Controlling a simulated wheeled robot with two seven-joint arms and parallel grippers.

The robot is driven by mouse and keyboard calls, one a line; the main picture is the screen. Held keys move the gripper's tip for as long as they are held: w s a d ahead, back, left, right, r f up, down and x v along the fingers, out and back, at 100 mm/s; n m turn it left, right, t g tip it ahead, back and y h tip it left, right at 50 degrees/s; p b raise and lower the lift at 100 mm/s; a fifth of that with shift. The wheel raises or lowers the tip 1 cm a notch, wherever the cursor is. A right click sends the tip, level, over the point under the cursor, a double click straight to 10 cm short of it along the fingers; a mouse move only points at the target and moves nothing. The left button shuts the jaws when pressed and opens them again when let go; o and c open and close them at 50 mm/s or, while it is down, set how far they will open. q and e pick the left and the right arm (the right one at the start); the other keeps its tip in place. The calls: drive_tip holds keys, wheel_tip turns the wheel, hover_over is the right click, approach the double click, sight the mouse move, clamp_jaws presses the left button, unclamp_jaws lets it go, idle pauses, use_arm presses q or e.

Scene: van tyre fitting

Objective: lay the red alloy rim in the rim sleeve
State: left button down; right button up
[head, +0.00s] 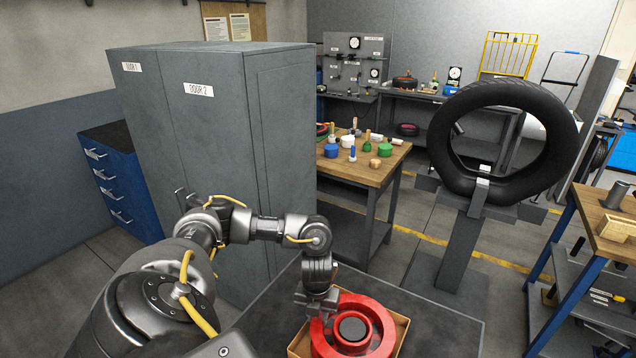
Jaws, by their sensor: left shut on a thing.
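The red alloy rim (381,326) is a thick red ring with a dark round centre, at the bottom of the head view. It lies roughly flat over the rim sleeve (402,336), a tan open box whose edges show around it. I cannot tell whether the rim rests on the sleeve's floor or is held just above it. My left gripper (319,306) points down and is shut on the rim's far left edge. The near parts of the rim and sleeve are cut off by the picture's edge. My right gripper is not in view.
The sleeve stands on a dark bench top (440,318), clear to its right. A tall grey cabinet (200,130) stands behind my left arm. A wooden table (375,168) with small coloured items is behind, and a black tyre (440,140) stands on a post at right.

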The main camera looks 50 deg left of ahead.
use_arm(q)
drive_tip(key=c, duration=1.1)
unclamp_jaws()
drive_tip(key=shift+c, duration=0.2)
drive_tip(key=shift+r, duration=0.25)
wheel_tip(320, 180, up, 12)
drive_tip(key=p, duration=0.3)
drive_tip(key=shift+f, duration=0.25)
